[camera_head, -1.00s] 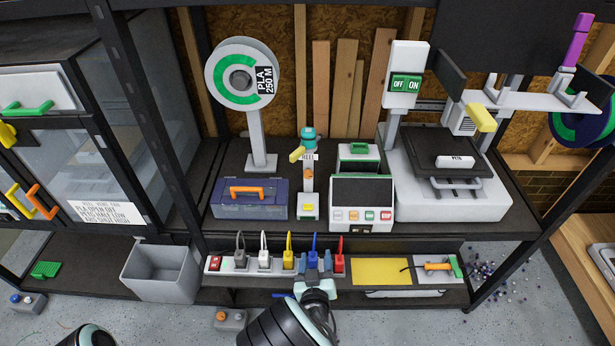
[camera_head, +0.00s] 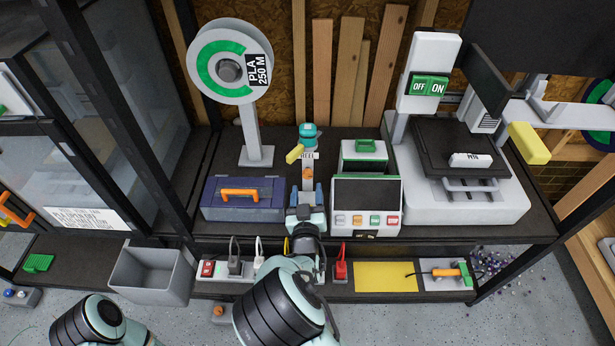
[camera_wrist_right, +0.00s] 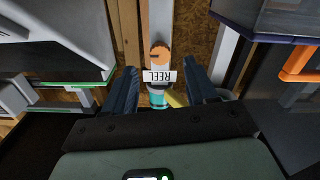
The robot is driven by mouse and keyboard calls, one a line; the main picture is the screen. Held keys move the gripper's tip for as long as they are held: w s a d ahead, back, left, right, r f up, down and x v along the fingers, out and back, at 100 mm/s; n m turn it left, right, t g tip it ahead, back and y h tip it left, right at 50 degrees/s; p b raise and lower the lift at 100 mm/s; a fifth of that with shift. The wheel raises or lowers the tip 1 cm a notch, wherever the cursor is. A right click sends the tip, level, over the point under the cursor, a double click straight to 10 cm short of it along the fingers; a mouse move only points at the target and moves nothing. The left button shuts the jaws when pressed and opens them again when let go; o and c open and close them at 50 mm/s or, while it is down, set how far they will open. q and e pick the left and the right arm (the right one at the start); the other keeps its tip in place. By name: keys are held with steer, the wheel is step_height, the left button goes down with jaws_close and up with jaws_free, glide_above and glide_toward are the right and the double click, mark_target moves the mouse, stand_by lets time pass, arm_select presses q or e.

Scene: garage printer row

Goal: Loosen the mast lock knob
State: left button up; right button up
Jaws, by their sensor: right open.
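An orange knob (camera_head: 307,174) sits on the front of a slim grey mast marked REEL, with a teal cap (camera_head: 308,134) and a yellow lever (camera_head: 294,154) at its top. I take this knob for the mast lock knob. My right gripper (camera_head: 306,194) is open in front of the mast, just below the knob in the head view. In the right wrist view, the knob (camera_wrist_right: 159,51) and the REEL label (camera_wrist_right: 159,76) show between the open fingers, and nothing is held. I cannot tell any contact. Only my left arm shows, at the bottom left; its gripper is out of view.
A dark blue toolbox (camera_head: 238,210) with an orange handle stands left of the mast. A control box (camera_head: 367,222) with coloured buttons stands close on its right. The printer (camera_head: 480,205) is farther right. A spool stand (camera_head: 256,157) is behind left. A power strip (camera_head: 205,282) lies below.

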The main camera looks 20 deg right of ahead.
mark_target(307, 177)
steer(key=x, duration=0.5)
steer(key=shift+w+d, duration=0.1)
steer(key=shift+w, duration=0.25)
steer(key=c, duration=1.1)
